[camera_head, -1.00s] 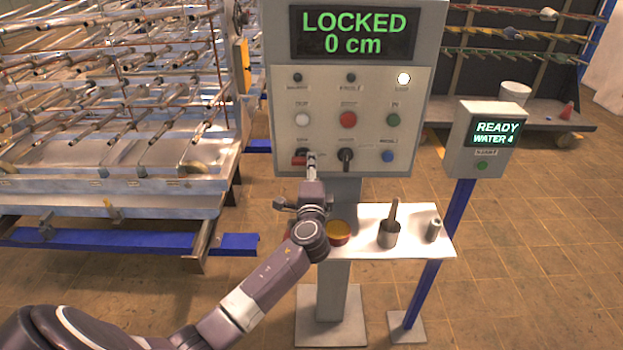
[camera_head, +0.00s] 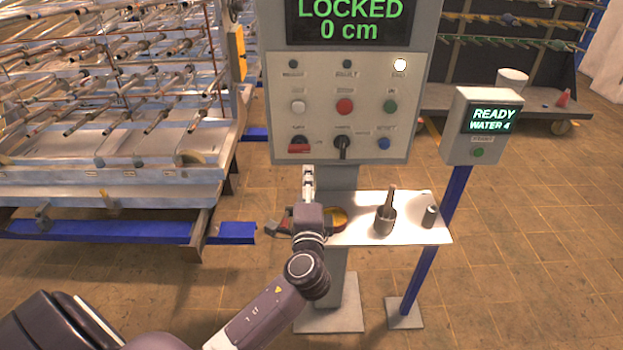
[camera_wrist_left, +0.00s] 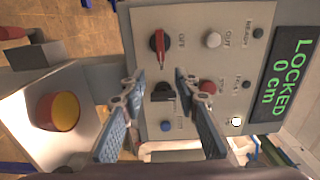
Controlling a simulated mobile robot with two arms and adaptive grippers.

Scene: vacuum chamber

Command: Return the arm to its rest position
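My left gripper (camera_head: 308,180) stands in front of the lower edge of the control panel (camera_head: 338,130), below the red-handled switch (camera_head: 299,147). The left wrist view shows its two fingers (camera_wrist_left: 159,80) spread apart with nothing between them. That view faces the panel, with the red-handled switch (camera_wrist_left: 157,42) and a black-handled switch (camera_wrist_left: 162,92) beyond the fingertips. The gripper appears clear of the panel. My left arm reaches in from the bottom left of the head view. My right gripper is not in view.
A post-mounted box (camera_head: 485,125) stands right, a metal rack (camera_head: 110,185) left. Open floor lies in front.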

